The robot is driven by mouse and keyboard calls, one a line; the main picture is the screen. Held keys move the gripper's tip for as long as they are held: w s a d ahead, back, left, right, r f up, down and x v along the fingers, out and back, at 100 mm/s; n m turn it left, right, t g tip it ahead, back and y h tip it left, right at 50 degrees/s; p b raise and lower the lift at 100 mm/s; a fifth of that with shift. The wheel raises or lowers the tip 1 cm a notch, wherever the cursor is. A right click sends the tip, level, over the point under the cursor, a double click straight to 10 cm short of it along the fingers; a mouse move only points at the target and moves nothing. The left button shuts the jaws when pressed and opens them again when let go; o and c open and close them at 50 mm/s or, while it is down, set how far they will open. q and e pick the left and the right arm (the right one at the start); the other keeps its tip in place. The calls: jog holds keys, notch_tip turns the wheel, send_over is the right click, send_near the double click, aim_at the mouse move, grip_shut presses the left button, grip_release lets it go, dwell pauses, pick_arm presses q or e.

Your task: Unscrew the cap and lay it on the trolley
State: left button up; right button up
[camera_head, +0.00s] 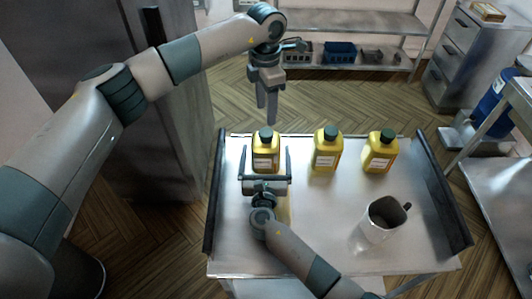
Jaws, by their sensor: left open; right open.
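Three yellow bottles with dark green caps and white labels stand upright on the steel trolley (330,235): the left bottle (265,158), the middle bottle (326,150) and the right bottle (380,153). Each has its cap on, including the left cap (265,136). My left gripper (266,115) points down above the left bottle, apart from its cap, with its jaws open. My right gripper (265,160) is open in front of the left bottle, with one finger to each side of it. I cannot tell whether the fingers touch the bottle.
A metal jug (381,219) with a dark handle stands on the right front of the trolley. Dark raised rails edge the trolley's left and right sides. A shelf with a blue bin (340,52) stands behind; a blue drum (495,103) is at right.

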jog(key=shift+w, duration=1.3)
jog(key=c, duration=2.2)
pick_arm(q)
jog(key=m, duration=2.7)
jog(key=shift+f, duration=0.15)
